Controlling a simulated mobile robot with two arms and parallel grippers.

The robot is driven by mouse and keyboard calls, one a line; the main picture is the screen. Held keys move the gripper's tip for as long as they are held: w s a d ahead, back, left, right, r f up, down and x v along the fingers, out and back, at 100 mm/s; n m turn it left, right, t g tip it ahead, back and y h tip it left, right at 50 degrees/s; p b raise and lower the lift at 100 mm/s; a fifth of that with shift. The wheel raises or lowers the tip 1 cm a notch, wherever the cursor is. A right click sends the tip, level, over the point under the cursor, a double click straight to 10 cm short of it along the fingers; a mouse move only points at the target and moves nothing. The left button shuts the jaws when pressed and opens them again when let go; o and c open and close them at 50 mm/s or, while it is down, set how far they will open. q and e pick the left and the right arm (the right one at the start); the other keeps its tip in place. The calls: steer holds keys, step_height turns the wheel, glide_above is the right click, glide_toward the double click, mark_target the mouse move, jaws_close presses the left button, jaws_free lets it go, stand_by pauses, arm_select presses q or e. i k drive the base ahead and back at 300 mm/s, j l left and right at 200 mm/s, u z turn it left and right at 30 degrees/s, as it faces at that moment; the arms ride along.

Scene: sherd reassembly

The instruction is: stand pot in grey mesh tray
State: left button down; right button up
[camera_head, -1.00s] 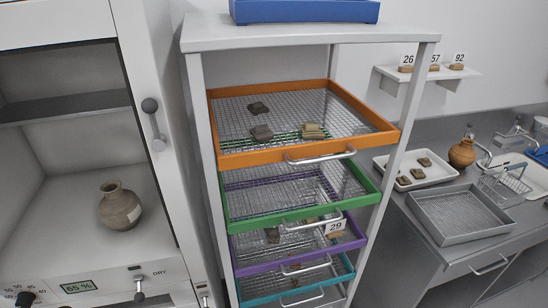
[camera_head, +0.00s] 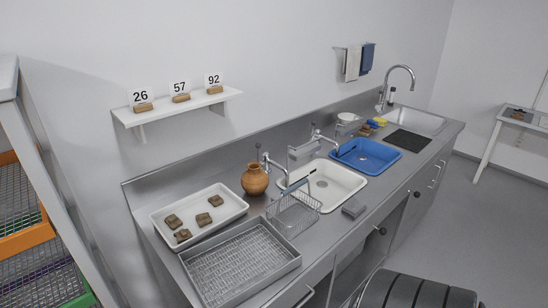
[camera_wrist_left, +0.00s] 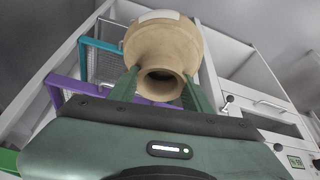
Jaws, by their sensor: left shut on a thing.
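The grey mesh tray (camera_head: 240,262) lies empty on the steel counter in the head view, at its near left end. In the left wrist view my left gripper (camera_wrist_left: 160,82) is shut on a tan pot (camera_wrist_left: 162,45). Its green fingers sit on either side of the pot's neck, and the round open mouth faces the camera. A white label shows on the pot's body at the top edge. The head view shows neither this pot nor my left gripper. My right gripper is not in view.
A white tray of sherds (camera_head: 200,215), an orange-brown pot (camera_head: 255,180) and a wire basket (camera_head: 293,214) stand close around the mesh tray. Beyond are a white sink (camera_head: 340,185) and a blue basin (camera_head: 367,157). A numbered shelf (camera_head: 180,108) hangs above.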

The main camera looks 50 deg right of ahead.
mark_target(241, 263)
steer(key=k+l, duration=0.1)
steer(key=l, duration=0.4)
steer(key=l+u, duration=0.1)
steer(key=l, duration=0.4)
steer(key=k+l, duration=0.15)
steer(key=l, duration=0.35)
steer(key=k+l+u, duration=0.1)
steer(key=l, duration=0.4)
steer(key=k+l, duration=0.1)
steer(key=l, duration=0.4)
steer(key=k+l, duration=0.1)
steer(key=l, duration=0.4)
steer(key=u, duration=0.05)
